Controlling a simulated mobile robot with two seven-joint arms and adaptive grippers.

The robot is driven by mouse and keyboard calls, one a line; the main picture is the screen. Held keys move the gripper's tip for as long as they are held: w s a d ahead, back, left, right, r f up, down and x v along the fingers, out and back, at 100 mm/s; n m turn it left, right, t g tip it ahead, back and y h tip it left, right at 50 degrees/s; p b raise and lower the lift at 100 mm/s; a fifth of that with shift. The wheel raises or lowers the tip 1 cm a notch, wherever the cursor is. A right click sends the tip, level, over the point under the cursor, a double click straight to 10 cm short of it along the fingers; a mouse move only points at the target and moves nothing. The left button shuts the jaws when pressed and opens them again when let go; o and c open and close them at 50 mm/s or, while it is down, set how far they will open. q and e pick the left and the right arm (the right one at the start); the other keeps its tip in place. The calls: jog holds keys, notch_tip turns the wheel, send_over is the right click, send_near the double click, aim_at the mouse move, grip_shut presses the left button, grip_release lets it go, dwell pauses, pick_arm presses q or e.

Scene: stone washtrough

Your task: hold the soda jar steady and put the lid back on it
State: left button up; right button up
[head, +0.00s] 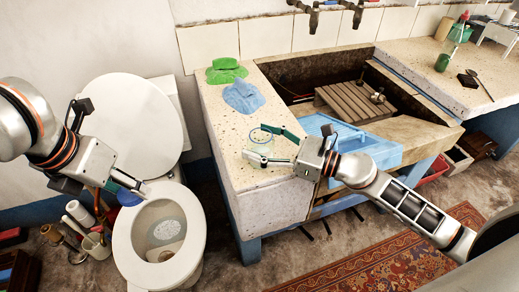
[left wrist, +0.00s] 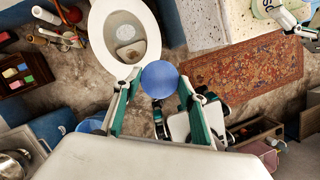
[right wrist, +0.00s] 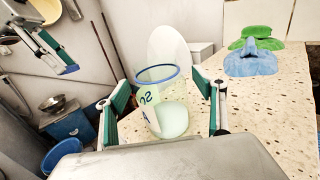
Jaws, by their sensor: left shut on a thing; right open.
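The soda jar (head: 258,151) is clear, with a blue rim, and stands upright on the speckled stone ledge. In the right wrist view the jar (right wrist: 172,118) shows white contents, a pale lettered label and an open top. My right gripper (head: 268,146) is open, with one finger on each side of the jar; contact is not visible. The round blue lid (left wrist: 160,79) is between the fingers of my left gripper (left wrist: 157,100), which is shut on it.
Green (head: 226,71) and blue (head: 243,96) cloths lie on the ledge behind the jar. The stone trough (head: 420,132) holds a wooden rack and a blue washboard (head: 370,150). The toilet (head: 188,222) stands left of the ledge. The ledge around the jar is clear.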

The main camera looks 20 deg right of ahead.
jog(key=c, duration=1.3)
jog(key=shift+c, duration=0.2)
pick_arm(q)
jog(key=shift+r, duration=0.1)
pick_arm(e)
jog(key=shift+r, duration=0.15)
